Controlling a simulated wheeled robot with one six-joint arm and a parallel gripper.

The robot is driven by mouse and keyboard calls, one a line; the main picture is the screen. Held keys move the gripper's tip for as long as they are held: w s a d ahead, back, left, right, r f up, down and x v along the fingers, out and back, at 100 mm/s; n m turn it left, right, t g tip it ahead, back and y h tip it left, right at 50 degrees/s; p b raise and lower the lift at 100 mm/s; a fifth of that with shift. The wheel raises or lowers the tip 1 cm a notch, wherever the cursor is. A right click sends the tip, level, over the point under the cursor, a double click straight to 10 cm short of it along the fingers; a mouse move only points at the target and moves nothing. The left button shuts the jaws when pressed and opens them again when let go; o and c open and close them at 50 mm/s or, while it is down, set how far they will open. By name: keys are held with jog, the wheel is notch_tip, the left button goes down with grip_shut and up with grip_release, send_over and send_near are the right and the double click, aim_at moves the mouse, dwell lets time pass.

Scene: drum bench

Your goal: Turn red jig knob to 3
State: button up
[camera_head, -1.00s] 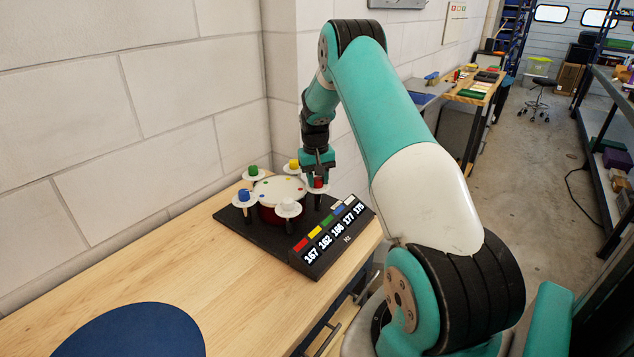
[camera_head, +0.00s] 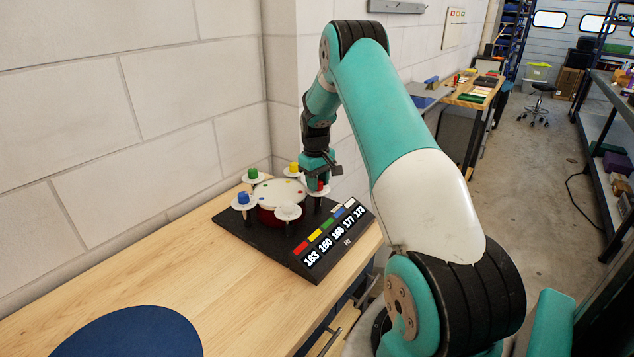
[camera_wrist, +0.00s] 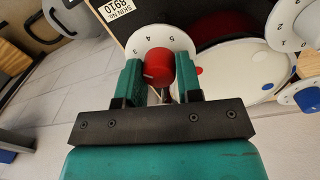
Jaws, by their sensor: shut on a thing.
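The red knob (camera_head: 318,187) sits on a white numbered dial (camera_wrist: 176,38) at the right of the jig, the black base (camera_head: 262,236) that carries a drum with a white head (camera_head: 279,191). In the wrist view the red knob (camera_wrist: 158,66) is between the two green fingers of my gripper (camera_wrist: 160,78), which is shut on it. A pale pointer mark shows on the knob's lower left side. Dial numerals such as 4 and 5 show above it; the number at the pointer cannot be read. The display (camera_head: 338,236) seems to show 163 under the red patch.
Green (camera_head: 253,173), yellow (camera_head: 294,167), blue (camera_head: 243,198) and white (camera_head: 288,211) knobs on similar dials ring the drum close by. A wall stands behind the bench (camera_head: 190,270). A dark blue round mat (camera_head: 132,332) lies at front left.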

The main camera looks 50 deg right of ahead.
jog(key=o, duration=0.9)
jog(key=shift+o, duration=0.2)
notch_tip(320, 180, up, 17)
jog(key=b, duration=0.3)
jog(key=shift+a+r, duration=0.2)
jog(key=shift+a, duration=0.15)
